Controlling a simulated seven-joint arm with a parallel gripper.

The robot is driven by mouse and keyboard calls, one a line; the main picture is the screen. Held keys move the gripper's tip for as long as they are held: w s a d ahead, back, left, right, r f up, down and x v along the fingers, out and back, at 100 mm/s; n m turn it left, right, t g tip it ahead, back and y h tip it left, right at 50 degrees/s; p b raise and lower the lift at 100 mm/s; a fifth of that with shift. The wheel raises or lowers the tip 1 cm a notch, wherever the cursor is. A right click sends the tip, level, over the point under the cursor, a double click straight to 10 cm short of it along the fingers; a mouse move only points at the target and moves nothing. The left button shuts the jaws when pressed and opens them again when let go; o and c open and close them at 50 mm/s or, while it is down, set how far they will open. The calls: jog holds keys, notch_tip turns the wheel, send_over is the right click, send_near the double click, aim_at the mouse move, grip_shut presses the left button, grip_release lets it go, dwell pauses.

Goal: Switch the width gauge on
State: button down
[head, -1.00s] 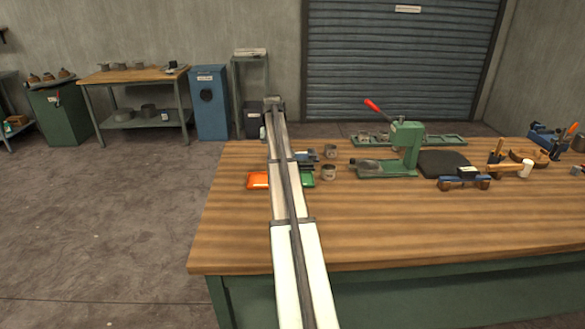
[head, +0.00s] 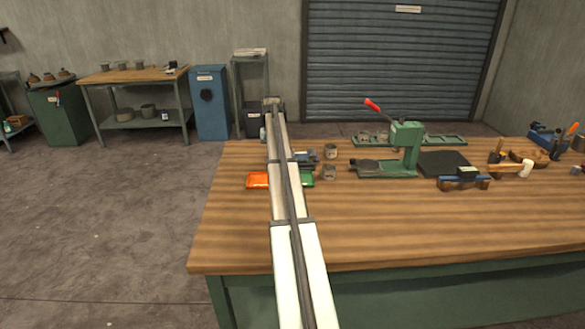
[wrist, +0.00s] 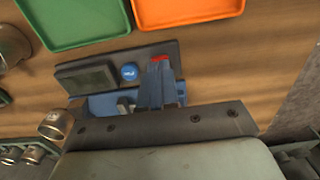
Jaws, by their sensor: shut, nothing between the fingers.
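The width gauge (wrist: 88,78) shows in the wrist view as a dark panel with a grey screen at its left and blue parts below. A round blue button (wrist: 129,72) with pale lettering sits right of the screen. A red part (wrist: 160,59) shows further right on the panel. My gripper (wrist: 157,68) is shut and empty, its tips over the panel beside the red part. I cannot tell whether they touch it. In the head view the gauge (head: 306,158) shows only partly beside my arm, and my gripper is hidden.
A green tray (wrist: 75,18) and an orange tray (wrist: 185,8) lie beyond the gauge in the wrist view. Metal cups (head: 330,152) stand right of the gauge in the head view, then a green press (head: 405,148) with a red lever. The front of the bench is clear.

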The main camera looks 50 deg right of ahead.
jog(key=shift+f, duration=0.95)
dwell(0.6)
jog(key=shift+r, duration=0.1)
jog(key=shift+r, duration=3.45)
